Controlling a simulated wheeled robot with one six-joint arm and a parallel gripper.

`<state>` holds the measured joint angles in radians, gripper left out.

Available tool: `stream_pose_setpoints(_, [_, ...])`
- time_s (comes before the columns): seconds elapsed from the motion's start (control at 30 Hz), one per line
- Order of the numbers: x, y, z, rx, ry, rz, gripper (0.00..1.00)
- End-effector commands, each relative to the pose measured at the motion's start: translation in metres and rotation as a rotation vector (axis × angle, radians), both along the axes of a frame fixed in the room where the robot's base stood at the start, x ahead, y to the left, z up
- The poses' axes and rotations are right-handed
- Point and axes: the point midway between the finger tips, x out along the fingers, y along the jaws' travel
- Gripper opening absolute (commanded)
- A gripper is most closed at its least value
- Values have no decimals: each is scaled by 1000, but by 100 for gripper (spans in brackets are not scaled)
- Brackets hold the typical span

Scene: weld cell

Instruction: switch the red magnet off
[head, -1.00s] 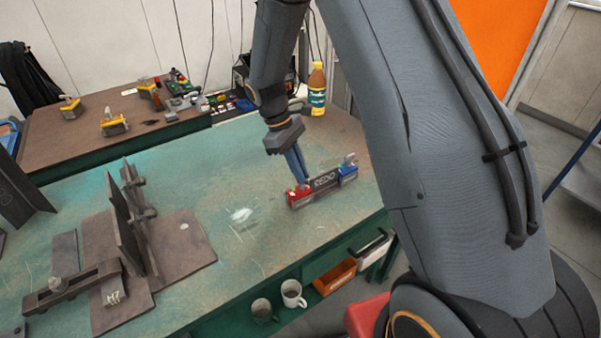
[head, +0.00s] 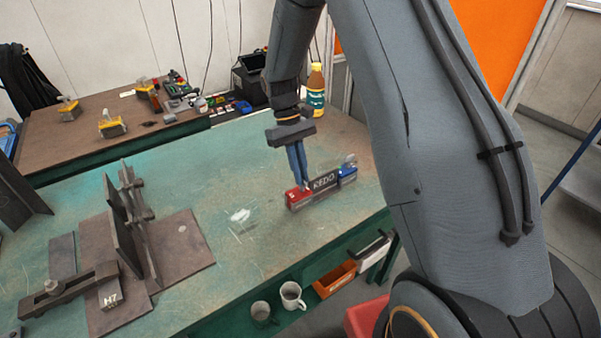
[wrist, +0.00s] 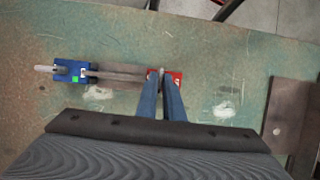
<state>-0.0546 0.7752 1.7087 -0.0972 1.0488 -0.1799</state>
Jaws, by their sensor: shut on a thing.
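The red magnet (head: 293,200) sits at the left end of a dark bar marked REDO (head: 324,182) on the green bench. It also shows in the wrist view (wrist: 177,83), with a small lever or knob at its top. My gripper (head: 305,184) points down over it, its blue fingers shut on the red magnet's knob (wrist: 162,71). The fingertips partly hide the knob and its exact position. A blue magnet (head: 348,174) stands at the bar's right end. In the wrist view the blue magnet (wrist: 68,71) shows a green patch and a pale lever.
A steel fixture with upright plates (head: 130,225) stands on the left of the green bench (head: 200,180). A bottle (head: 316,90) stands at the back. Mugs (head: 291,295) and an orange bin (head: 335,280) sit below the front edge. Bench around the bar is mostly clear.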

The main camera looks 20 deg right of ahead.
Motion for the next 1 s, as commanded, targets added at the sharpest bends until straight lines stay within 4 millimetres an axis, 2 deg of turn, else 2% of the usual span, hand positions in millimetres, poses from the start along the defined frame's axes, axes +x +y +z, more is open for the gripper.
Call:
stream_pose_setpoints(0.3, [0, -1, 1, -1, 0, -1, 0])
stream_pose_setpoints(0.33, [0, -1, 1, -1, 0, -1, 11])
stream_pose_setpoints(0.43, [0, -1, 1, -1, -1, 0, 27])
stream_pose_setpoints(0.77, [2, 0, 2, 0, -2, 1, 27])
stream_pose_setpoints(0.87, [6, 1, 10, 0, -4, 2, 27])
stream_pose_setpoints(1.0, [15, 4, 30, 0, -5, 1, 27])
